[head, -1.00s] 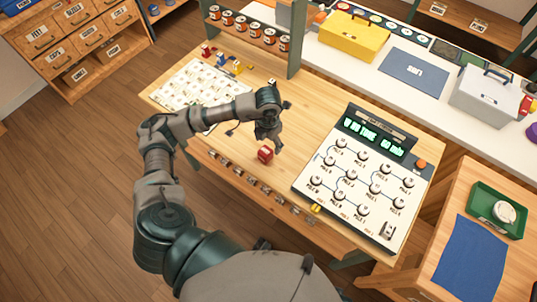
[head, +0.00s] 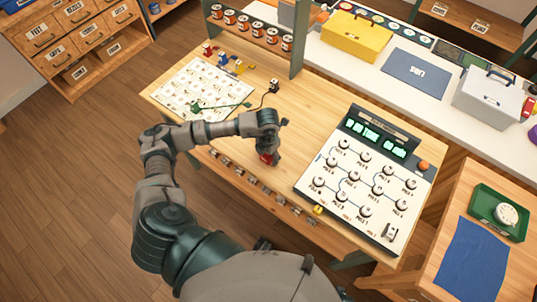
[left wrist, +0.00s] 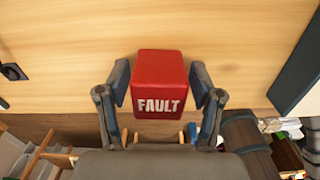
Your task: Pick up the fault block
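The red fault block (head: 267,159) stands on the wooden workbench, left of the dial panel, partly covered by my left gripper (head: 267,148). In the left wrist view the fault block (left wrist: 161,82) shows its red top and a front face with white "FAULT" lettering. My left gripper (left wrist: 160,97) has one finger on each side of it. A thin gap shows at the left finger, and the right finger is very near or touching. The fingers look open around the block, which rests on the bench. My right gripper is not in view.
A dial panel (head: 366,184) with green display text stands right of the block. Several small metal parts line the bench's front edge (head: 262,189). A white chart (head: 203,88) lies at the left with a green lead (head: 222,107) across it. Bare wood lies behind the block.

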